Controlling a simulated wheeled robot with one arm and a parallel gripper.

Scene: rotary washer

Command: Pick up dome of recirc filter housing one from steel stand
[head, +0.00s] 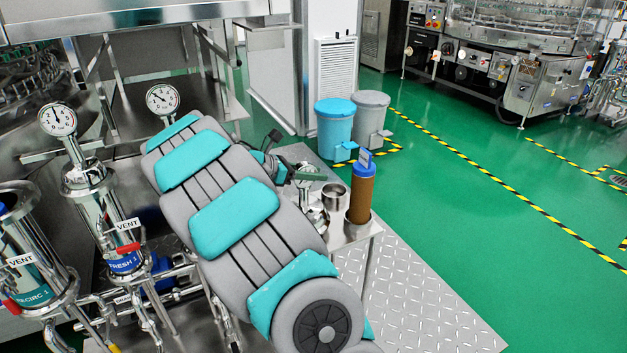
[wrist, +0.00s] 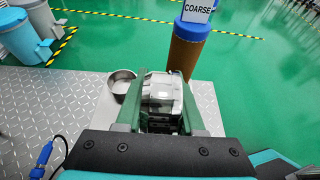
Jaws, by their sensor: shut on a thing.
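My gripper (wrist: 160,110) is shut on a shiny silver dome (wrist: 161,92), with one green finger on each side of it. In the head view my gripper (head: 308,178) is over the steel stand (head: 350,231), partly behind my arm. A shiny curved metal piece (head: 318,220) shows below the fingers, partly hidden by my arm. I cannot tell whether the held dome touches the stand. The recirc 1 housing (head: 32,262) stands at the far left of the head view, cut off by the picture edge.
An open metal cup (head: 334,196) and a brown cartridge (head: 360,200) with a blue cap and a "COARSE" label (wrist: 196,11) stand close by on the stand. The fresh 1 housing (head: 112,226) and pipes are left of my arm. Bins (head: 337,128) stand behind; green floor is clear at right.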

